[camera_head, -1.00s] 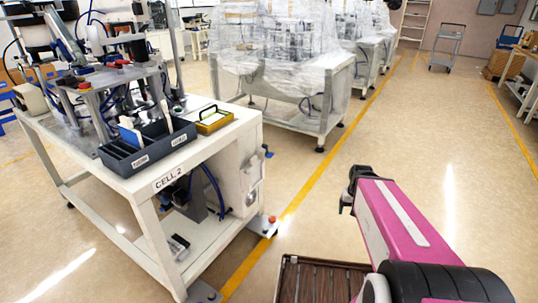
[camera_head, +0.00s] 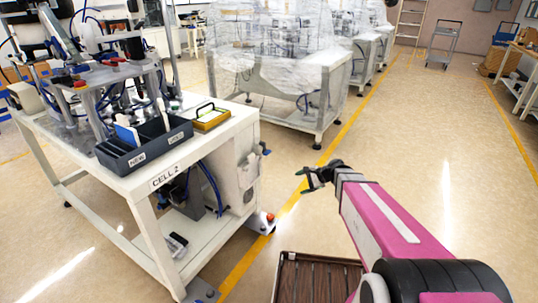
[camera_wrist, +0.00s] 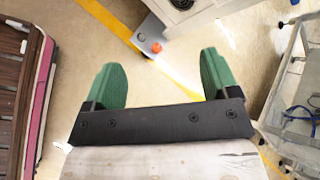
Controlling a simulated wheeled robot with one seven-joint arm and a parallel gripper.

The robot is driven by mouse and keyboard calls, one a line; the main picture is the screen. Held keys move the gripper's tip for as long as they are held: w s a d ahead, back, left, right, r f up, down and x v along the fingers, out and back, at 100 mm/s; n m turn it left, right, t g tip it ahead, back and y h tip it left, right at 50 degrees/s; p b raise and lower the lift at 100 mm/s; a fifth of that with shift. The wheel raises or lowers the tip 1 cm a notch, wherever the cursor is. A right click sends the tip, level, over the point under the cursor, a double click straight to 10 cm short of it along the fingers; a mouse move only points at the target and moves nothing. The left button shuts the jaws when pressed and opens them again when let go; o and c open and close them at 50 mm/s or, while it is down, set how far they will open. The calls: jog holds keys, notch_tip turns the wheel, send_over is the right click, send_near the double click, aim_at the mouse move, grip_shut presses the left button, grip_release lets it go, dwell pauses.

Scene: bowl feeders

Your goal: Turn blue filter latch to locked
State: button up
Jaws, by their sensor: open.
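My gripper (camera_head: 303,181) is open and empty over the floor, right of the CELL 2 bench. In the wrist view its two green fingers (camera_wrist: 161,78) stand wide apart with only floor between them. A small dark blue part (camera_head: 266,151) sticks out from the right side of the white cabinet (camera_head: 238,170) under the bench top. I cannot tell whether it is the filter latch, or how it is turned. My gripper is apart from it, to its right and lower in the picture.
The bench (camera_head: 205,150) carries a dark bin (camera_head: 140,157) labelled NEW and USED and a yellow tray (camera_head: 211,119). A foot plate with an orange-red knob (camera_head: 270,217) juts out at floor level. Plastic-wrapped machines (camera_head: 275,70) stand behind.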

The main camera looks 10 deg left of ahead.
jog(key=w+a+m+t+y, duration=0.2)
jog(key=w+a+m+y, duration=0.15)
jog(key=w+a, duration=0.2)
jog(key=m+t+y, duration=0.3)
jog(key=m, duration=0.6)
send_near(269, 152)
jog(key=shift+n, duration=0.35)
jog(key=x, duration=1)
jog(key=shift+f, duration=0.3)
jog(key=c, duration=0.9)
